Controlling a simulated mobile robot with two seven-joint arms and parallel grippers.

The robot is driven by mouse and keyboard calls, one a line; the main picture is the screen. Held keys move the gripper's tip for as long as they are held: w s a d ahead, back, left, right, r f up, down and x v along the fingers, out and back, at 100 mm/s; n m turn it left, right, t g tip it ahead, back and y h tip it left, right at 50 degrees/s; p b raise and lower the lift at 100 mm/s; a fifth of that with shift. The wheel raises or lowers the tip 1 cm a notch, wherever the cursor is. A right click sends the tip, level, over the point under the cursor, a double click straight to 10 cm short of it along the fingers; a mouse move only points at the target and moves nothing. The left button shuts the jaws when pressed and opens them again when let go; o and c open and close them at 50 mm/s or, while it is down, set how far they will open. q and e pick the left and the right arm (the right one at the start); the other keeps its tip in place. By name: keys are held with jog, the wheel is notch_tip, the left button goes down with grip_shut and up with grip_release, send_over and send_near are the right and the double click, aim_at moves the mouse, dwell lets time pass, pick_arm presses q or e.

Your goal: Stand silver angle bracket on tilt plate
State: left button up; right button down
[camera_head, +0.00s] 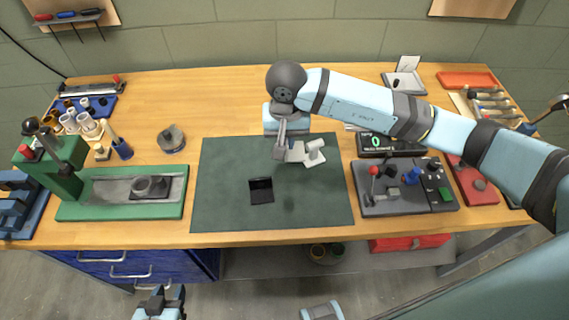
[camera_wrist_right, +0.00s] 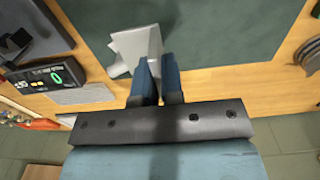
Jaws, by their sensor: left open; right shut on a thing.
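My right gripper (camera_head: 281,152) reaches in from the right over the back of the dark green mat, fingers pointing down. It is shut on the silver angle bracket (camera_head: 295,152), a pale grey piece beside the fingertips. The wrist view shows the bracket (camera_wrist_right: 137,48) at the blue fingers (camera_wrist_right: 158,68); the exact grip is hidden. A pale, angled piece (camera_head: 315,153) shows just right of it; I cannot tell whether it is separate. A black angled piece (camera_head: 261,190) lies on the mat. I cannot tell which thing is the tilt plate. My left gripper (camera_head: 160,298) is open and empty, in front of the bench.
The green mat (camera_head: 220,195) is mostly clear. A grey control panel (camera_head: 390,207) with a red-knobbed lever stands right, below a digital readout (camera_head: 377,142). A green fixture (camera_head: 75,207) stands left. A round grey part (camera_head: 171,139) sits behind it on the wooden bench.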

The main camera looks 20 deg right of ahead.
notch_tip(320, 180, down, 10)
jog(key=shift+f+p, duration=0.1)
jog(key=shift+p, duration=0.35)
jog(key=shift+f, duration=0.2)
jog(key=c, duration=1.3)
grip_release()
jog(key=shift+r, duration=0.1)
jog(key=shift+o, duration=0.2)
